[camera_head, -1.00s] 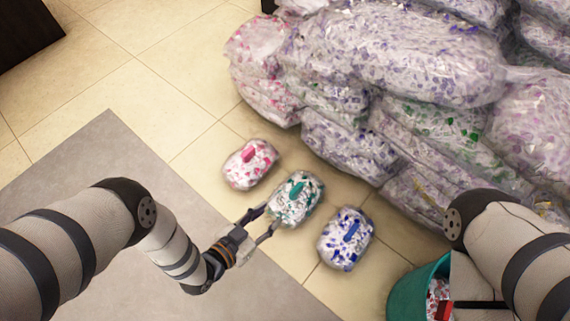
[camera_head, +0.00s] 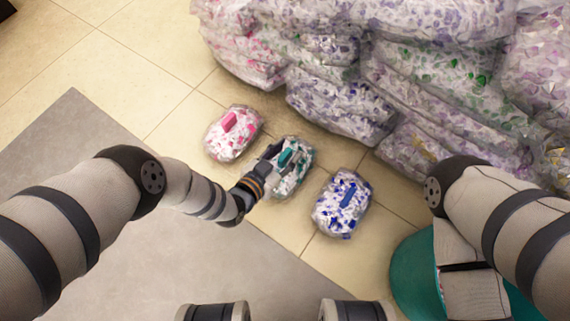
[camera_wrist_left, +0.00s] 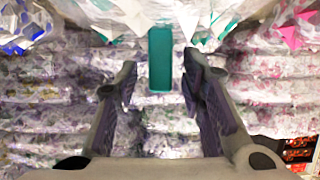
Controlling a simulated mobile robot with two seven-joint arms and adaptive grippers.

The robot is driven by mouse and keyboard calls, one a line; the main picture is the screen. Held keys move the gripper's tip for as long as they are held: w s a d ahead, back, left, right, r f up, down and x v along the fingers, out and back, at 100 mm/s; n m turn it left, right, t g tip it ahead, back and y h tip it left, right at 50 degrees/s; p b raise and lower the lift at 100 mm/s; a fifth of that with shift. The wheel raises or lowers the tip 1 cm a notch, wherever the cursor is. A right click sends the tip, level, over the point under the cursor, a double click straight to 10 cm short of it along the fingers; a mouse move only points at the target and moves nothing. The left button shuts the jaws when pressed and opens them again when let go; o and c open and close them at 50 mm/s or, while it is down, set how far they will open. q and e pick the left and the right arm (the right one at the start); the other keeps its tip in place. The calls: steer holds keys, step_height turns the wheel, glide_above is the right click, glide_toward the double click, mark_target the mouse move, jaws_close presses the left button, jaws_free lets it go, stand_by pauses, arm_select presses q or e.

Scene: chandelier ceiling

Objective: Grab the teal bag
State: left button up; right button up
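The teal bag (camera_head: 299,175), a clear bag of white and teal pieces with a teal handle on top, lies on the tiled floor between a pink bag and a blue bag. My left gripper (camera_head: 276,157) is over its left side, close to the handle, and covers part of the bag. In the left wrist view the two fingers of my left gripper (camera_wrist_left: 158,72) are apart. The teal handle (camera_wrist_left: 160,60) shows in the gap between the fingertips, without visible contact. My right arm comes in from the right, and its gripper is not visible.
The pink bag (camera_head: 232,134) lies to the left and the blue bag (camera_head: 341,204) to the right. A large heap of clear bags (camera_head: 390,60) rises behind. A teal bin (camera_head: 413,272) stands by my right arm. A grey mat (camera_head: 95,140) covers the left floor.

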arm_select(q)
jaws_close()
steer(key=shift+r, duration=0.15)
